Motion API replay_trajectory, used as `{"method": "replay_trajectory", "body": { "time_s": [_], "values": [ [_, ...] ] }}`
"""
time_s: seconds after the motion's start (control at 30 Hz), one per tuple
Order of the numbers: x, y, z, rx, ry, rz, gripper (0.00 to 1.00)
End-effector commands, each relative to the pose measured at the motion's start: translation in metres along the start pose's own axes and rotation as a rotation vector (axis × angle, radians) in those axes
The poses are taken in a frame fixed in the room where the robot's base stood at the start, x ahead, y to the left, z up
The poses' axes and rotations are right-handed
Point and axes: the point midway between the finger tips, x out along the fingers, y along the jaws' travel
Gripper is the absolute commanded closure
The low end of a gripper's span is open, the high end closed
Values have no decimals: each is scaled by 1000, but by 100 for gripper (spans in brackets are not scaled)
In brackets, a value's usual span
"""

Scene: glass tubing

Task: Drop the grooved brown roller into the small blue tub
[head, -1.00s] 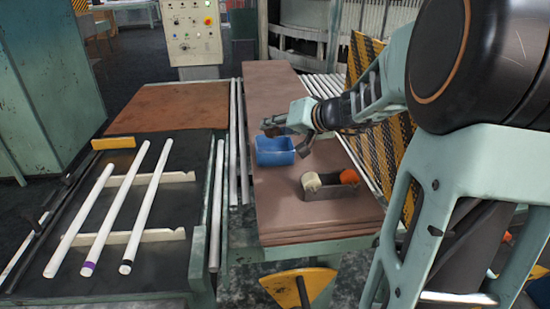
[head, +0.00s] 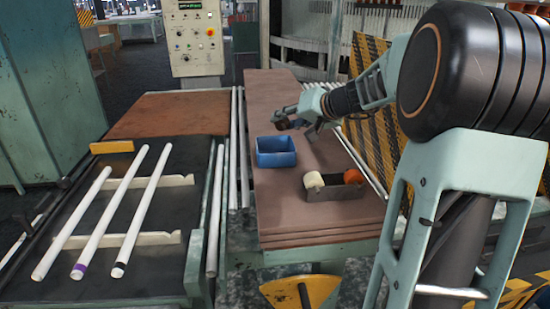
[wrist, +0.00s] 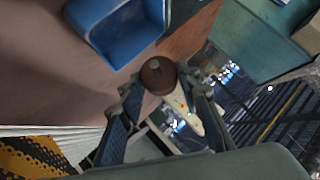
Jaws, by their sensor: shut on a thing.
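The grooved brown roller (wrist: 158,76) is between the fingers of my gripper (wrist: 162,90) in the wrist view, with a small pin at its end. My gripper is shut on it. In the head view my gripper (head: 298,124) is raised near the far right side of the small blue tub (head: 276,158), and the roller is hard to make out there. The tub stands upright on the brown board and its visible inside looks empty. In the wrist view the tub (wrist: 112,35) lies up and left of the roller, apart from it.
On the brown board (head: 285,212), a grey holder (head: 340,190) carries a cream roller (head: 314,183) and an orange roller (head: 353,176). Several white tubes (head: 110,210) lie on the left rack. A striped yellow-black panel (head: 385,135) stands behind my arm.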

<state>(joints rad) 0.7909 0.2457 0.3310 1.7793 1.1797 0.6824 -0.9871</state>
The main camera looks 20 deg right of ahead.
Motion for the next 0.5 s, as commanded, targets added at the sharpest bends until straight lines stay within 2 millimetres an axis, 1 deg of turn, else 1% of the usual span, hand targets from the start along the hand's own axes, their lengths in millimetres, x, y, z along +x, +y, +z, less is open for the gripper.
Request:
{"method": "replay_trajectory", "body": {
  "time_s": [0.1, 0.37, 0.4, 0.5],
  "values": [
    [3, 3, 4, 1, 0, -1, 94],
    [3, 3, 4, -1, 0, -1, 94],
    [3, 3, 4, -1, 0, -1, 68],
    [3, 3, 4, -1, 0, -1, 57]
  ]
}}
